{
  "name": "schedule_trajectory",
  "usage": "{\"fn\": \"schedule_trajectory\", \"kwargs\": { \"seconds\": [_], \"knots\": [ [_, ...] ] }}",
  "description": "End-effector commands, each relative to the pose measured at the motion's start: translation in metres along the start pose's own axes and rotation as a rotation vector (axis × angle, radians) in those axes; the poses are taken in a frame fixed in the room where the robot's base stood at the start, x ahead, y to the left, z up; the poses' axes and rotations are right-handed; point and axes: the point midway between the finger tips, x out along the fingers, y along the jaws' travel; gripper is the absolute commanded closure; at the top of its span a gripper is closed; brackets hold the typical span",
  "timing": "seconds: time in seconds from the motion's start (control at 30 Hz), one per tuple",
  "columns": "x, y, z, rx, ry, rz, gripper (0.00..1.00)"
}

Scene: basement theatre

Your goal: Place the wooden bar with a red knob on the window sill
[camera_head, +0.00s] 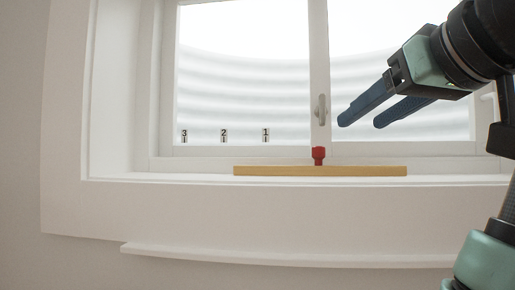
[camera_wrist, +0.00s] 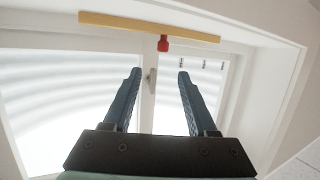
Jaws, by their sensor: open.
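The wooden bar (camera_head: 270,171) lies flat along the window sill (camera_head: 150,179), with its red knob (camera_head: 319,155) pointing up at its middle. My gripper (camera_head: 359,115) is open and empty, above and to the right of the knob in the head view, apart from the bar. In the wrist view, the wooden bar (camera_wrist: 120,23) and its red knob (camera_wrist: 163,44) show beyond the fingertips of my gripper (camera_wrist: 160,72), with nothing between the fingers. The window sill (camera_wrist: 255,39) also shows there.
The window has a handle (camera_head: 321,108) on its middle post, behind the knob. Small markers numbered 3 (camera_head: 184,135), 2 (camera_head: 224,135) and 1 (camera_head: 265,134) are at the lower left pane. A narrow ledge (camera_head: 250,257) runs below the sill. The sill's left part is clear.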

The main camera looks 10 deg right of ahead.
Motion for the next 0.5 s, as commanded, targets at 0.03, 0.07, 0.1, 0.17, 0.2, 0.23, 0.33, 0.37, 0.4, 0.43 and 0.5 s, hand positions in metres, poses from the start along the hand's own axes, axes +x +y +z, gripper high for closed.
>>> {"fn": "schedule_trajectory", "kwargs": {
  "seconds": [0.03,0.07,0.1,0.17,0.2,0.23,0.33,0.37,0.4,0.43,0.5],
  "knots": [
    [0.009,-0.001,0.004,0.006,0.015,0.015,0.42],
    [0.014,-0.001,0.005,0.009,0.033,0.031,0.42],
    [0.023,-0.001,0.008,0.014,0.062,0.057,0.42],
    [0.037,-0.004,0.013,0.021,0.119,0.100,0.42],
    [0.045,-0.008,0.017,0.023,0.167,0.131,0.42],
    [0.050,-0.012,0.019,0.022,0.206,0.153,0.42],
    [0.060,-0.033,0.027,0.011,0.346,0.211,0.42],
    [0.060,-0.042,0.029,0.006,0.390,0.222,0.42],
    [0.059,-0.054,0.033,-0.002,0.450,0.233,0.42],
    [0.057,-0.065,0.036,-0.008,0.494,0.237,0.42],
    [0.047,-0.092,0.042,-0.022,0.605,0.237,0.42]
  ]
}}
